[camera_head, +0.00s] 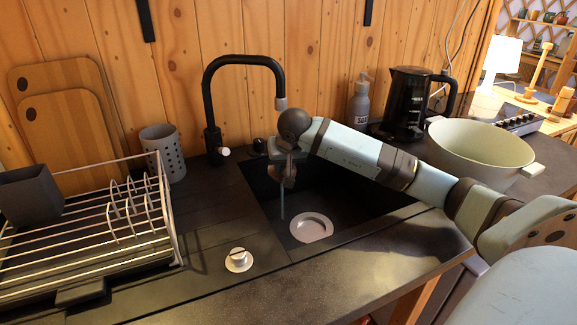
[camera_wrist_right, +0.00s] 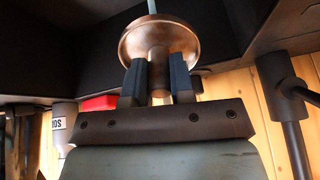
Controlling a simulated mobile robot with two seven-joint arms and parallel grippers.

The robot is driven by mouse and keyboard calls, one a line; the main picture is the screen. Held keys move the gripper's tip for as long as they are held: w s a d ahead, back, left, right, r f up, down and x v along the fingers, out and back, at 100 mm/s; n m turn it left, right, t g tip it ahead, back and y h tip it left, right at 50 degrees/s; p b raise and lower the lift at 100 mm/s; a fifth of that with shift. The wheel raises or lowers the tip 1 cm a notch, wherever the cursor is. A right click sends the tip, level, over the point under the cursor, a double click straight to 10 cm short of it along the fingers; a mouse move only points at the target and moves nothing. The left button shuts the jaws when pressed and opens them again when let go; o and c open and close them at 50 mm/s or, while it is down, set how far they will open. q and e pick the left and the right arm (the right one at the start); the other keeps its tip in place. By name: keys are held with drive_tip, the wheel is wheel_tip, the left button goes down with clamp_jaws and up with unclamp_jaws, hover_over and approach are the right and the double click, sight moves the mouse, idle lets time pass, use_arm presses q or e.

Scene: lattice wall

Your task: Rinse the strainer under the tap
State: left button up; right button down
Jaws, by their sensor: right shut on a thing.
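My right gripper (camera_head: 286,172) points down over the dark sink (camera_head: 350,205), below the tap (camera_head: 209,100) spout. In the right wrist view my right gripper (camera_wrist_right: 160,85) is shut on the stem of the strainer (camera_wrist_right: 160,35), a round copper-toned disc. In the head view the strainer is too small and dark to make out clearly. A thin bluish line, apparently water (camera_head: 282,205), falls below the gripper. A short piece of it shows beyond the disc in the wrist view. The stretch near the spout is hidden by my wrist. My left gripper is out of view.
A round metal drain (camera_head: 312,228) lies in the sink floor. A small metal knob-like piece (camera_head: 238,260) sits on the counter in front. A dish rack (camera_head: 90,225) and grey cup (camera_head: 163,152) stand left. A soap bottle (camera_head: 359,103), black kettle (camera_head: 405,105) and large bowl (camera_head: 480,150) stand right.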

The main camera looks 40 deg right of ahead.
drive_tip(key=shift+w+a, duration=0.15)
idle(0.6)
drive_tip(key=shift+w+a, duration=0.1)
drive_tip(key=shift+a, duration=0.3)
drive_tip(key=shift+d, duration=0.15)
drive_tip(key=shift+s+d, duration=0.2)
drive_tip(key=shift+d, duration=0.2)
drive_tip(key=shift+w+a, duration=0.15)
drive_tip(key=shift+a, duration=0.15)
idle(0.4)
drive_tip(key=shift+a, duration=0.25)
drive_tip(key=shift+d, duration=0.2)
drive_tip(key=shift+d, duration=0.4)
drive_tip(key=shift+a, duration=0.3)
idle(0.4)
